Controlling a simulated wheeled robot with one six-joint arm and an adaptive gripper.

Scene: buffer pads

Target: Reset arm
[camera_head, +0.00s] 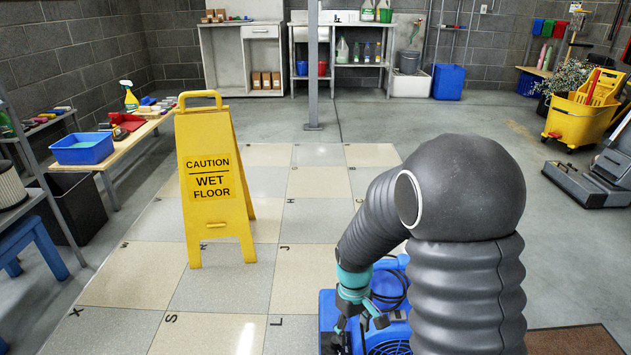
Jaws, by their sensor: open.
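My arm, in a dark grey ribbed sleeve, rises at the right of the head view and bends down to the left. My gripper (358,325), black below a teal collar, points down at the lower middle. It is open, and I see nothing held between its fingers. It overlaps the front left part of a blue machine (393,335) with a round grille and a coiled dark cable on top. I cannot tell whether the fingers touch it. My arm hides much of the machine's right side.
A yellow wet floor sign (212,180) stands on the lettered tiles, left of my gripper. A bench with a blue tub (82,149) is at the left. The middle floor behind is clear.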

